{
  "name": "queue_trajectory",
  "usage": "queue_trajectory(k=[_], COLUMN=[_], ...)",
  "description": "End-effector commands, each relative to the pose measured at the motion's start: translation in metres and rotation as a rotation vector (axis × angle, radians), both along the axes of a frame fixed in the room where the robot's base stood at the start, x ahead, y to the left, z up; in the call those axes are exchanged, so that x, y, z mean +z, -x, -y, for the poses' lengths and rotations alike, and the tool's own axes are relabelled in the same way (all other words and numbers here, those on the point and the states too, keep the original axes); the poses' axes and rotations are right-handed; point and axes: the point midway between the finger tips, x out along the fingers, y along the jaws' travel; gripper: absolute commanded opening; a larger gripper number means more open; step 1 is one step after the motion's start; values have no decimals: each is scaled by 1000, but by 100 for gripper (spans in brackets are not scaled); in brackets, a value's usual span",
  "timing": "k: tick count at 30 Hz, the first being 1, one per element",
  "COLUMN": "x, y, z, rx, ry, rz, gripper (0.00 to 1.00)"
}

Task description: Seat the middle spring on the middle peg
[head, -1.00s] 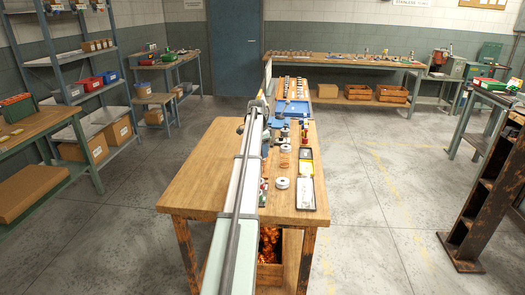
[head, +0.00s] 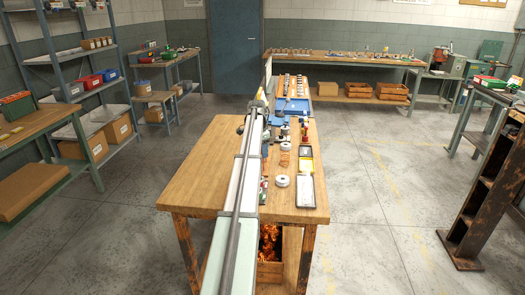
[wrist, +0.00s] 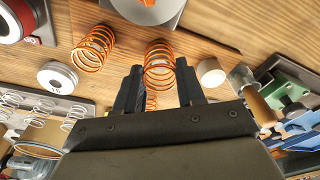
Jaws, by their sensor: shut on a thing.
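In the wrist view my gripper (wrist: 160,88) has its two black fingers shut on an orange coil spring (wrist: 160,65). The spring stands up between the fingertips, and its lower coils are partly hidden by the fingers. A second orange spring (wrist: 92,48) stands to the left of the gripper, apart from it, with a pale round thing showing through its coils. I cannot tell which thing is the middle peg, nor whether the held spring touches one. In the head view my arm hides the gripper, and the springs are too small to tell apart.
A white round piece (wrist: 58,77) lies left of the gripper and a cream cylinder (wrist: 210,72) right of it. A tray of silver springs (wrist: 45,118) is at lower left. Green and blue hardware (wrist: 290,95) crowds the right. The wooden bench (head: 205,175) is bare left of my arm.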

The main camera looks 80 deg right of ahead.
Motion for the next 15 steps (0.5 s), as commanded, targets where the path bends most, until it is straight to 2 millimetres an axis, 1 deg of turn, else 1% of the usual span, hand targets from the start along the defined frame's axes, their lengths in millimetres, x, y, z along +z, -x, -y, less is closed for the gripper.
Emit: queue_trajectory(k=[4, 5, 13, 14, 15], x=[0, 0, 0, 0, 0], y=[0, 0, 0, 0, 0], z=[0, 0, 0, 0, 0], rx=[0, 0, 0, 0, 0], ry=[0, 0, 0, 0, 0], rz=[0, 0, 0, 0, 0], gripper=[22, 40, 65, 68, 68])
